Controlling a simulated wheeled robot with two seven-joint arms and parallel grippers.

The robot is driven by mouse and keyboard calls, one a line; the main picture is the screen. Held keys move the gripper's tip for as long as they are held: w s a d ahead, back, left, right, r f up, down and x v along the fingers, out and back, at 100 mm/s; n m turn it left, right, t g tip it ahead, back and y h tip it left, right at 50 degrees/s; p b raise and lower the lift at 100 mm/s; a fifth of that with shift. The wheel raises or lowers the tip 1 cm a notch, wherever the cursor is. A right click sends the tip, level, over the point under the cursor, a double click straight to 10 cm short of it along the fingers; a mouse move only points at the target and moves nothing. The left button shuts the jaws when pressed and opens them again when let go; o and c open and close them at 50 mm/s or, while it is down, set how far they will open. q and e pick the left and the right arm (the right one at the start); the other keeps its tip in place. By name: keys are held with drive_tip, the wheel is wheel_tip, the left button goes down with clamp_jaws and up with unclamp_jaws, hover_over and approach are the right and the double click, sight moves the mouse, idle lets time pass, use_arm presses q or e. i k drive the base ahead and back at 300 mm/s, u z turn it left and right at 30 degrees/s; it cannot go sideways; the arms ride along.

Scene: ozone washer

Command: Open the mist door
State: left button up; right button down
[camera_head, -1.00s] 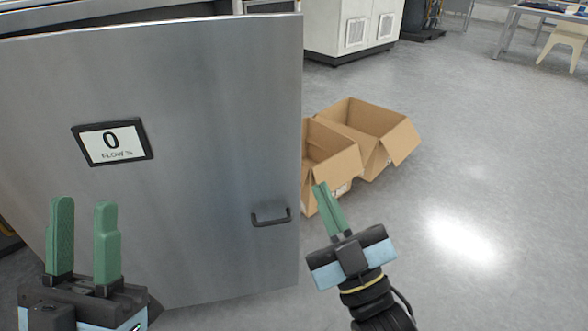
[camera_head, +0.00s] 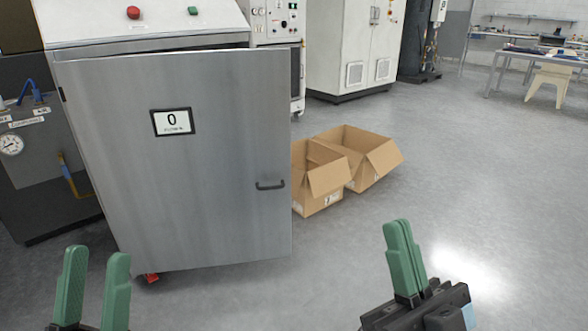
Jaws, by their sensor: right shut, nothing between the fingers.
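The mist door (camera_head: 210,215) is a grey metal panel on the front of a cabinet. It stands ajar, its right edge swung out from the cabinet body. A small display (camera_head: 172,122) on it reads 0. Its dark handle (camera_head: 270,185) sits near the right edge. My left gripper (camera_head: 96,262) is open and empty at the bottom left, in front of the door's lower left. My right gripper (camera_head: 399,226) is shut and empty, to the right of the handle and apart from it.
Two open cardboard boxes (camera_head: 325,187) stand on the floor just right of the door. A machine with a gauge (camera_head: 12,144) is at the left. A white cabinet (camera_head: 347,45) stands behind. The floor (camera_head: 500,180) at the right is clear.

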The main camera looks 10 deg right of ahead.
sight(187, 154)
drive_tip(key=z, duration=0.65)
drive_tip(key=i, duration=1.2)
drive_tip(key=u, duration=1)
drive_tip(key=i, duration=0.85)
drive_tip(key=u, duration=0.1)
